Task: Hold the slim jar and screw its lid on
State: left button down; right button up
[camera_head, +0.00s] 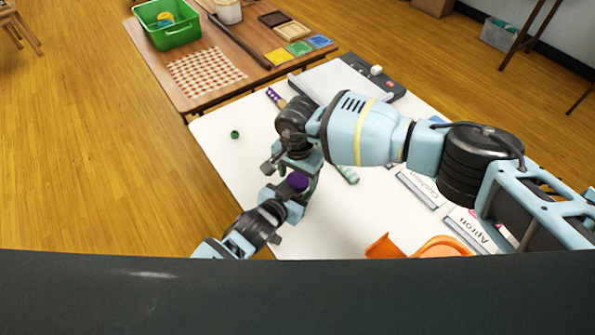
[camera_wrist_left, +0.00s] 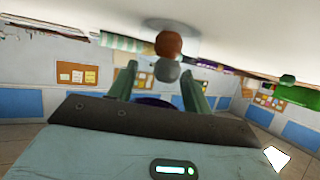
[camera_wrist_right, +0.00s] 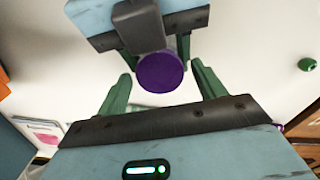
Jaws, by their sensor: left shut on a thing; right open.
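A slim jar with a round purple top (camera_head: 297,181) stands in my left gripper (camera_head: 287,197). In the right wrist view the purple top (camera_wrist_right: 160,73) faces the camera between the left fingers, and I cannot make out a seam between lid and jar. A bit of purple (camera_wrist_left: 150,100) shows low between the left fingers. My left gripper is shut on the jar. My right gripper (camera_head: 293,163) is just above the jar, open, its fingers (camera_wrist_right: 161,82) either side of the purple top and apart from it. Much of the jar is hidden.
A small green round thing (camera_head: 235,134) lies on the white table (camera_head: 235,165). An orange tray (camera_head: 440,246) is at the front, labelled Cushion and Apron cards (camera_head: 468,222) at right. A grey board (camera_head: 375,80) is at the back. A wooden table behind holds a green crate (camera_head: 170,33).

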jog(key=shift+c, duration=0.3)
jog(key=c, duration=0.9)
jog(key=m, duration=0.4)
jog(key=shift+m, duration=0.3)
jog(key=shift+c, duration=0.2)
jog(key=m, duration=0.3)
jog(key=shift+m, duration=0.3)
jog(key=o, duration=1.2)
jog(key=shift+c, duration=0.2)
notch_tip(320, 180, up, 12)
